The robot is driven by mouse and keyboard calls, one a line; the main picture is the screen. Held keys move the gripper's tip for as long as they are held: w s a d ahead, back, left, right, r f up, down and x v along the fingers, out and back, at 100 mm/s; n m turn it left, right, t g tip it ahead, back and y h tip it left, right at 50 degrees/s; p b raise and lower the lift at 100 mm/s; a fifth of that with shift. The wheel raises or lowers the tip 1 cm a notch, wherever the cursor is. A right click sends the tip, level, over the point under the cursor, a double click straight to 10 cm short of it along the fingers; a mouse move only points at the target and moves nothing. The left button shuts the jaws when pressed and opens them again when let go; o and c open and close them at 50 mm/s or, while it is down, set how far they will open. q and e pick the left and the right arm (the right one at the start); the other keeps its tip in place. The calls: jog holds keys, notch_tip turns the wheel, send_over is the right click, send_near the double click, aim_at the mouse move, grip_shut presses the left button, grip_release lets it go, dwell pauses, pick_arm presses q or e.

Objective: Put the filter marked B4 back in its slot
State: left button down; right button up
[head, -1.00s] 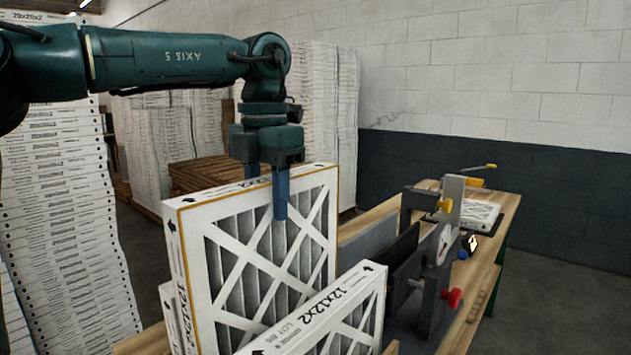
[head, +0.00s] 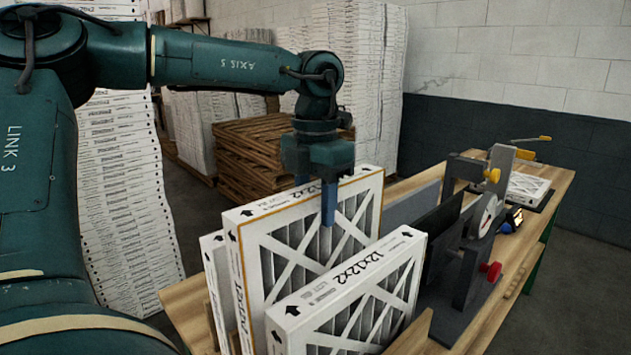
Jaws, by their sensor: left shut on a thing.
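My left gripper (head: 316,196) is shut on the top edge of a white-framed pleated filter (head: 300,245), one finger in front and one behind. The filter is upright, with its lower part hidden behind a nearer filter marked 12x12x2 (head: 350,295). Another white filter (head: 214,285) stands behind it at left, mostly hidden. I cannot read a B4 mark, and the slot and the filter's bottom edge are hidden. My right gripper is not in view.
A wooden bench (head: 190,305) carries the filters, with a wooden divider (head: 412,332) at the front. Grey panels and a clamp-like fixture with a red knob (head: 491,270) stand to the right. Another filter (head: 526,187) lies flat farther back. Stacked pallets (head: 250,155) stand behind.

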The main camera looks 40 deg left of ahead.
aim_at(316, 247)
pick_arm(q)
notch_tip(316, 247, down, 6)
jog(key=b, duration=0.5)
jog(key=shift+f, duration=0.25)
jog(key=shift+f+b, duration=0.45)
jog(key=shift+b, duration=0.05)
jog(key=shift+f, duration=0.15)
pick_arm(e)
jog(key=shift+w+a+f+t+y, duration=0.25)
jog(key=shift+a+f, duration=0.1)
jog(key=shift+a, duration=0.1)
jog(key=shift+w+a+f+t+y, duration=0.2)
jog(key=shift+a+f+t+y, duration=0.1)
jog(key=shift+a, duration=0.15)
pick_arm(q)
jog(key=shift+f+b, duration=0.35)
jog(key=shift+b, duration=0.05)
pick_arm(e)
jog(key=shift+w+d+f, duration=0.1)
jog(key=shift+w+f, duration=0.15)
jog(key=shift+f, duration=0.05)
pick_arm(q)
jog(key=c, duration=1.1)
grip_release()
jog(key=shift+c, duration=0.2)
jog(key=shift+r, duration=0.1)
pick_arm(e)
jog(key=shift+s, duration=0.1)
